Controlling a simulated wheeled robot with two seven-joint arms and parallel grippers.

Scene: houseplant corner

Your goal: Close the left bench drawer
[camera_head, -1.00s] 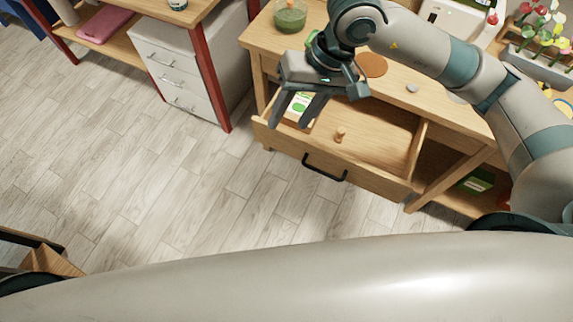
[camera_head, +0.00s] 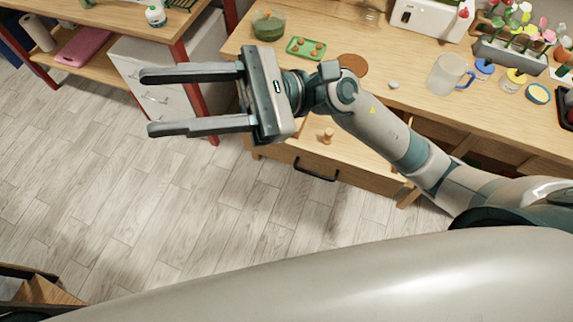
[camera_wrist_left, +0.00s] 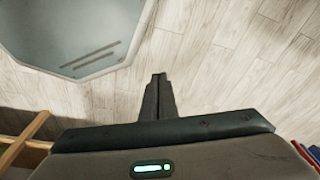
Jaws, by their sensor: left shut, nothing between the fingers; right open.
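The bench drawer (camera_head: 360,180) stands pulled out below the wooden bench top in the head view. Its black bar handle (camera_head: 316,170) is on the front, and a small wooden piece (camera_head: 325,135) stands inside. My right gripper (camera_head: 145,103) is open and empty, to the left of the drawer and above the floor, its fingers pointing left. My right forearm and wrist cover part of the drawer and bench edge. My left gripper (camera_wrist_left: 158,80) is shut and empty over the floor in the left wrist view. It does not show in the head view.
The bench top holds a green bowl (camera_head: 268,26), a green tray (camera_head: 306,48), a brown disc (camera_head: 351,65) and a clear jug (camera_head: 447,74). A white drawer cabinet (camera_head: 150,72) stands left, beside a red-legged table. The floor (camera_head: 180,220) before the drawer is clear.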

